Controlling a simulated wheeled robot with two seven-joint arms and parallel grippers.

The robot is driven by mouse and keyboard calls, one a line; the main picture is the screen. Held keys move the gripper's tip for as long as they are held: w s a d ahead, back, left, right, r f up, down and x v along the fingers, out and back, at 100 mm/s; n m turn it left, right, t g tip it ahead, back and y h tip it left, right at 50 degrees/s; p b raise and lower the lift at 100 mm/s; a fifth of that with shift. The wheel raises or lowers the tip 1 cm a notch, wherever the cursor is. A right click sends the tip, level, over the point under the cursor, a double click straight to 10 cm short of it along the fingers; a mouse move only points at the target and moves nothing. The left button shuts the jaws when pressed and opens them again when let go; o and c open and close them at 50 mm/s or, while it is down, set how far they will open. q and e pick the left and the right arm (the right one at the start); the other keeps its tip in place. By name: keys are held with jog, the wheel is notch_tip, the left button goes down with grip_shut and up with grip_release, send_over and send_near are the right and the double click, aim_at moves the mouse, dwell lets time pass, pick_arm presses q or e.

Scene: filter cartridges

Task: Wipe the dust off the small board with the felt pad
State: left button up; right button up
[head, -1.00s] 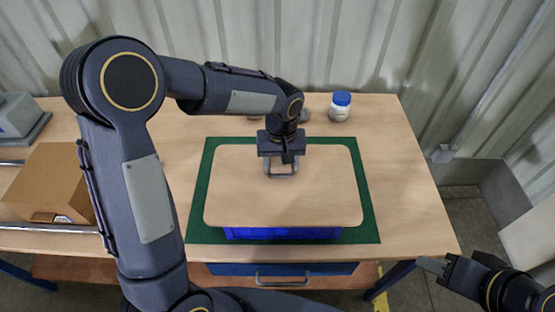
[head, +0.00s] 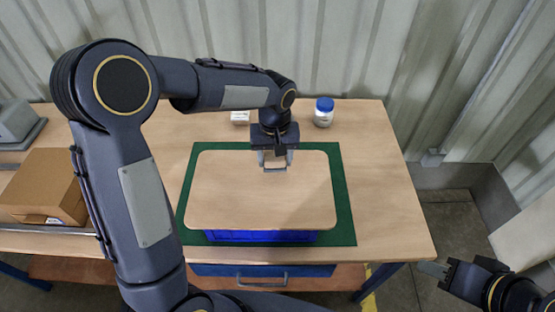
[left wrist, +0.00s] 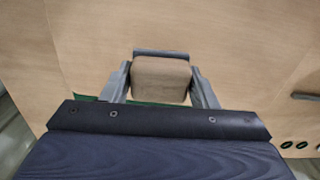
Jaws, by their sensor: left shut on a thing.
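The small board (head: 255,200) is a pale wooden panel with rounded corners, lying over a blue thing on a green mat. Its wood also fills much of the left wrist view (left wrist: 250,45). My left gripper (head: 275,163) is over the board's back part, right of its middle. It is shut on the felt pad (left wrist: 161,80), a brownish block with a dark grey far edge, between the two fingers in the left wrist view. I cannot tell whether the pad touches the board. No dust shows clearly. My right gripper (head: 432,269) is off the table's right side; its opening is unclear.
The green mat (head: 343,205) surrounds the blue thing (head: 260,237). A cardboard box (head: 45,185) is at the left. The table's right part (head: 385,200) is clear.

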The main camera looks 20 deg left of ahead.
pick_arm(q)
notch_tip(320, 180, up, 3)
jog(key=shift+a+f+p, duration=0.1)
jog(key=shift+a+p, duration=0.05)
jog(key=shift+p, duration=0.7)
jog(key=shift+r, duration=0.45)
